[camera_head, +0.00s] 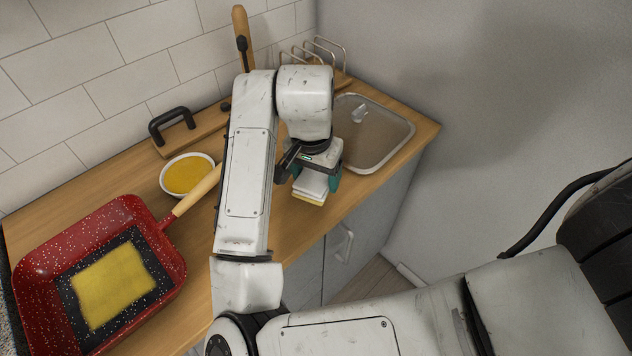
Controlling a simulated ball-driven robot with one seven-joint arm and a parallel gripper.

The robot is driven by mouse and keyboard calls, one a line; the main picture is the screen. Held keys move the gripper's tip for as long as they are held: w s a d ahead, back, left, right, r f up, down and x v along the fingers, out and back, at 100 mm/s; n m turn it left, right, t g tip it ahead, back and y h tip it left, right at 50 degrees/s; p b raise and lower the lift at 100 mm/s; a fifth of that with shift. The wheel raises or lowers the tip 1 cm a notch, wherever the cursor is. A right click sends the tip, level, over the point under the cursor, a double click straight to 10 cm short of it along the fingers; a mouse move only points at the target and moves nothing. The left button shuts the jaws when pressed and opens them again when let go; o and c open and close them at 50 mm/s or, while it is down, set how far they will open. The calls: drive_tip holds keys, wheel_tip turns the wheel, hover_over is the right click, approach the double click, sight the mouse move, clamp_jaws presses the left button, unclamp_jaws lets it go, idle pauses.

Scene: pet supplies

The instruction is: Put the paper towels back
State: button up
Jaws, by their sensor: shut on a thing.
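The stack is near the counter's front edge. I cannot tell whether its underside touches the counter. The fingers and my arm hide its upper part.
A red speckled pan (172,254) with a yellow square in it fills the left, its wooden handle towards my arm. A bowl (163,176) of yellow contents stands behind the handle.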

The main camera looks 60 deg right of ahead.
sight(317, 184)
drive_tip(key=shift+d+f, duration=0.3)
drive_tip(key=shift+f, duration=0.05)
drive_tip(key=shift+w+d+f+p, duration=0.1)
drive_tip(key=shift+f+p, duration=0.2)
drive_tip(key=shift+f, duration=1.35)
drive_tip(key=shift+f, duration=0.2)
drive_tip(key=o, duration=0.9)
drive_tip(key=shift+o, duration=0.2)
drive_tip(key=r, duration=0.4)
drive_tip(key=a+r, duration=0.1)
drive_tip(key=r, duration=0.7)
drive_tip(key=shift+a+r, duration=0.2)
drive_tip(key=shift+a, duration=0.05)
